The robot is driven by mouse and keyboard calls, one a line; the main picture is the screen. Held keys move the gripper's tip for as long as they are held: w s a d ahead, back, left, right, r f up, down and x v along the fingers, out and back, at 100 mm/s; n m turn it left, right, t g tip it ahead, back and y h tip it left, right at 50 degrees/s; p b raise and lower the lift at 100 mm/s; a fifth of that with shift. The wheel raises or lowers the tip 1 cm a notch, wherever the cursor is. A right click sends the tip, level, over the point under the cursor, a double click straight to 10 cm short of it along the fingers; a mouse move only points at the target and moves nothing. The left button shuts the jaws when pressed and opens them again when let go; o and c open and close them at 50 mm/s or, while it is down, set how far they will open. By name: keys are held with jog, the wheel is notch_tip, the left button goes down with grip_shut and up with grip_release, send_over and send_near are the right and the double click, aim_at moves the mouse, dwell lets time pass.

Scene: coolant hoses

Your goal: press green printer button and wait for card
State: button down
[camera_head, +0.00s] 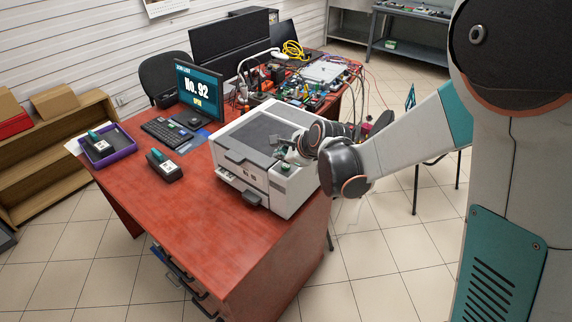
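A white printer (234,156) with a dark top stands on the right part of the red-brown desk. A small green button (286,167) shows on its upper front right corner. My gripper (279,148) is over the printer's top, just behind and above the button in the picture. It looks apart from the button, but the gap is hard to judge. The fingers are small and partly hidden by the wrist, so I cannot tell whether they are open or shut. I see no card at the printer's front tray (251,197).
A monitor (199,92) reads "No. 92" and "OPEN", with a keyboard (168,131) before it. A purple tray (112,156) holds a black device with a teal top; a similar device (165,168) stands beside it. Cables and electronics crowd the back. The desk's front is clear.

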aim_at(285, 168)
jog(key=shift+r+p, duration=1.65)
jog(key=shift+r, duration=0.85)
jog(key=s+d+r+n+h+b, duration=0.2)
jog(key=s+d+n, duration=0.8)
jog(key=s, duration=0.5)
jog(key=s+d+r+n+h+b, duration=0.2)
jog(key=s+d+n, duration=0.8)
jog(key=s, duration=0.5)
jog(key=shift+s+r+g+h+b, duration=0.2)
jog(key=shift+r+g+h+b, duration=0.1)
jog(key=shift+r+h, duration=0.3)
dwell(1.9)
